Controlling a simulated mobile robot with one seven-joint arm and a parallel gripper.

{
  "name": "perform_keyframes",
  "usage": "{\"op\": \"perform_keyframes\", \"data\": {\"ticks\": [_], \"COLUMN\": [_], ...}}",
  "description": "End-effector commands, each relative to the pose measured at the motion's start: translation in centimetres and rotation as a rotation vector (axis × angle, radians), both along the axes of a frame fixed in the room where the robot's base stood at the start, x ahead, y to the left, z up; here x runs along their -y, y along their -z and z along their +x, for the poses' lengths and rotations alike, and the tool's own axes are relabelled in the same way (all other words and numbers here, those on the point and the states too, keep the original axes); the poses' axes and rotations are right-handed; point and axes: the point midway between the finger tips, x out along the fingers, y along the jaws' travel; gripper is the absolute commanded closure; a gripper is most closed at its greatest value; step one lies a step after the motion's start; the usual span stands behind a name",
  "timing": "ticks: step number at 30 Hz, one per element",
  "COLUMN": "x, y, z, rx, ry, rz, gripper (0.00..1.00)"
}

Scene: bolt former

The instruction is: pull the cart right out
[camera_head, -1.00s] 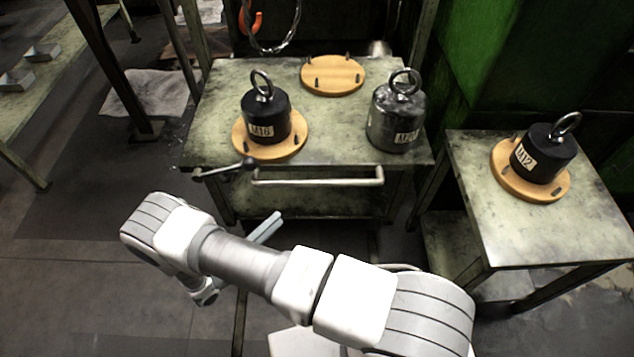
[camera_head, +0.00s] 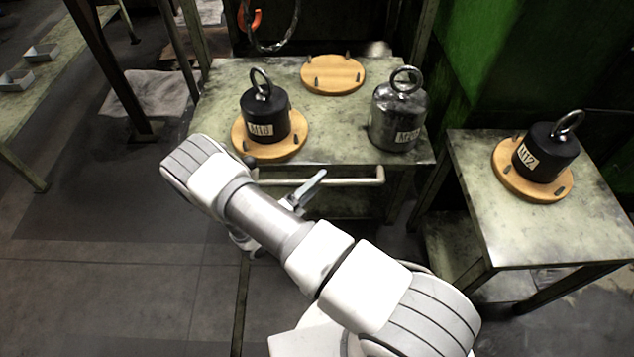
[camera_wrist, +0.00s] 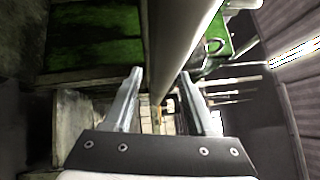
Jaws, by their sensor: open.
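The cart (camera_head: 340,150) is a worn grey-green metal table in the head view, with a pale bar handle (camera_head: 345,181) along its front edge. In the wrist view my gripper (camera_wrist: 163,80) is open. A thick grey bar, apparently the handle (camera_wrist: 180,40), runs down from the top into the space between the fingers. I cannot tell whether either finger touches it.
On the cart stand a black M16 weight (camera_head: 265,115) on a wooden disc, a grey weight (camera_head: 397,115) and an empty wooden disc (camera_head: 333,75). A side table (camera_head: 540,235) with an M12 weight (camera_head: 545,155) is at right. The floor (camera_head: 120,290) at left front is clear.

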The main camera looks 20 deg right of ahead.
Motion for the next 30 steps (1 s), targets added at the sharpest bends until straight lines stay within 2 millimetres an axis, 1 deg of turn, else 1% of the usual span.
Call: {"op": "perform_keyframes", "data": {"ticks": [6, 11, 15, 16, 30], "x": [0.03, 0.01, 0.01, 0.0, -0.01], "y": [-0.03, -0.01, -0.01, -0.01, -0.02], "z": [0.02, 0.02, 0.02, 0.01, 0.0], "rx": [0.0, 0.001, 0.001, 0.001, 0.001], "ry": [0.0, 0.0, 0.0, 0.0, 0.0], "rz": [0.0, -0.001, -0.001, -0.001, -0.001], "gripper": [0.43, 0.72, 0.97, 1.0, 1.0]}}
